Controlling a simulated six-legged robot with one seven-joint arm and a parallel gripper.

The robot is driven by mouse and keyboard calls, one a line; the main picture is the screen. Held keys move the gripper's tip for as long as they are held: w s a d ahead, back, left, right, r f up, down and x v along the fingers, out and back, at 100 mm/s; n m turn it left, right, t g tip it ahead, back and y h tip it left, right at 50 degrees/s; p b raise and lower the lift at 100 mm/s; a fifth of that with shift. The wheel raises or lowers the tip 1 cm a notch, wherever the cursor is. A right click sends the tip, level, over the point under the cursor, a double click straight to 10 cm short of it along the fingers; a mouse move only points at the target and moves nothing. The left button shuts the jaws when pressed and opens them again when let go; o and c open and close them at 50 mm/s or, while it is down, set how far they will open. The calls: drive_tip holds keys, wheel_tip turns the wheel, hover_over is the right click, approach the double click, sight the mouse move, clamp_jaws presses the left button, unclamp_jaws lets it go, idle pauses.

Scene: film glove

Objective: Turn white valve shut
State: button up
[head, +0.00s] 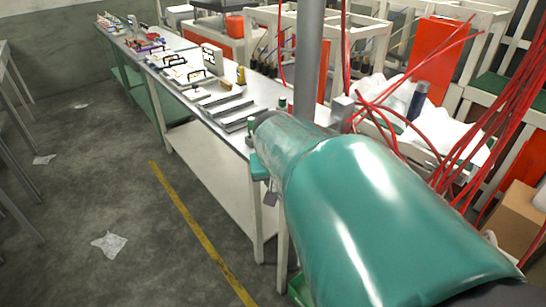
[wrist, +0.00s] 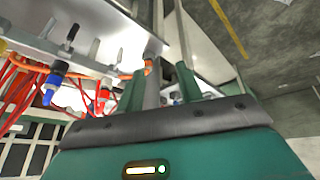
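I cannot make out a white valve for certain in either view. In the head view my arm, in a shiny teal film sleeve, reaches over the near end of the workbench (head: 215,140) and hides what lies beneath it. In the wrist view my gripper (wrist: 160,68) shows two dark green fingers standing apart, so it is open. A grey post with an orange band (wrist: 149,70) shows in the gap between them; whether it touches a finger I cannot tell. A small whitish shape (wrist: 175,98) low beside the right finger is too unclear to name.
Red hoses (head: 395,120) hang close on the right, near a dark bottle (head: 418,100). A grey upright pole (head: 308,60) stands behind my arm. Grey rails (head: 228,108) and small fixtures line the bench. The floor left of the yellow line (head: 195,225) is mostly free.

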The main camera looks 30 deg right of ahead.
drive_tip(key=w+d+f+m+g, duration=0.1)
drive_tip(key=d+f+m, duration=0.15)
drive_tip(key=d, duration=0.55)
drive_tip(key=d+f+m, duration=0.2)
drive_tip(key=d+f, duration=0.2)
drive_tip(key=d, duration=0.4)
drive_tip(key=x, duration=1.4)
drive_tip(key=shift+w+d+r, duration=0.1)
drive_tip(key=shift+w+d, duration=0.05)
drive_tip(key=shift+d, duration=0.2)
clamp_jaws()
